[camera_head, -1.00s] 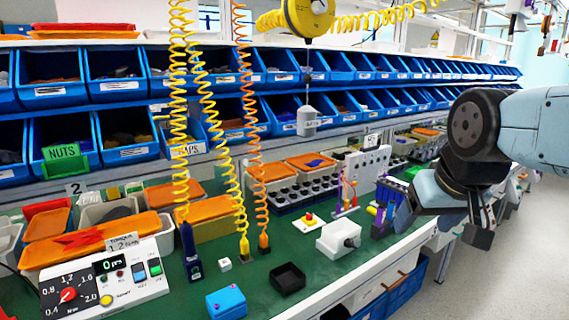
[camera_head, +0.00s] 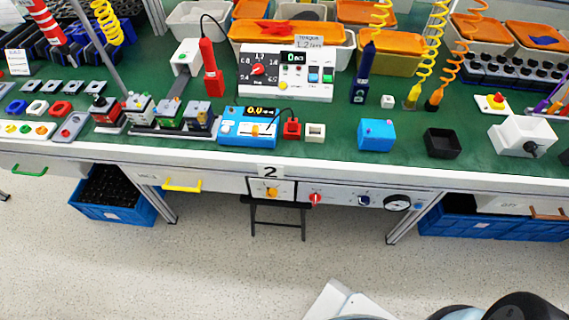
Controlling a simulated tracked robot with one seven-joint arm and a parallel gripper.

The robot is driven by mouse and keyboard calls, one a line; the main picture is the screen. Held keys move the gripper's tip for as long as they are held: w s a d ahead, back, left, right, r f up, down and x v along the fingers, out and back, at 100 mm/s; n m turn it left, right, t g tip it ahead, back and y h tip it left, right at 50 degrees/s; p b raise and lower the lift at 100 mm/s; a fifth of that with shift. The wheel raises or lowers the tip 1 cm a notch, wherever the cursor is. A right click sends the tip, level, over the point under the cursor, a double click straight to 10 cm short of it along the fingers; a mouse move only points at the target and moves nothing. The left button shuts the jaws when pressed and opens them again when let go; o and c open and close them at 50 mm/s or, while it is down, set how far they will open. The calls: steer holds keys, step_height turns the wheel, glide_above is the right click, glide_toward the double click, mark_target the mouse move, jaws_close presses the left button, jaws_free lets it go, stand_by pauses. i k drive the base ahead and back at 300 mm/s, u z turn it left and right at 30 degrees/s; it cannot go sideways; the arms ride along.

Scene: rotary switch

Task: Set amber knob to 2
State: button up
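The amber knob (camera_head: 271,191) is a small yellow-orange dial on a white, black-framed plate on the front panel under the bench edge. Its scale marks and pointer are too small to read. My gripper is not in view; only rounded dark and light parts, apparently of my own arm, show at the bottom right, well below and right of the knob. Nothing covers the knob.
On the same panel, right of the knob, are a red knob (camera_head: 316,198), a dark blue knob (camera_head: 364,201) and a round gauge (camera_head: 397,202). A dark stool (camera_head: 277,205) stands beneath the panel. Blue crates (camera_head: 113,195) sit under the bench. The floor in front is clear.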

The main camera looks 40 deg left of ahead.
mark_target(270, 193)
steer(key=z, duration=1.15)
steer(key=i, duration=0.1)
steer(key=u, duration=3.1)
steer(key=k, duration=0.85)
steer(key=u, duration=0.2)
steer(key=i, duration=0.85)
steer(key=z, duration=0.05)
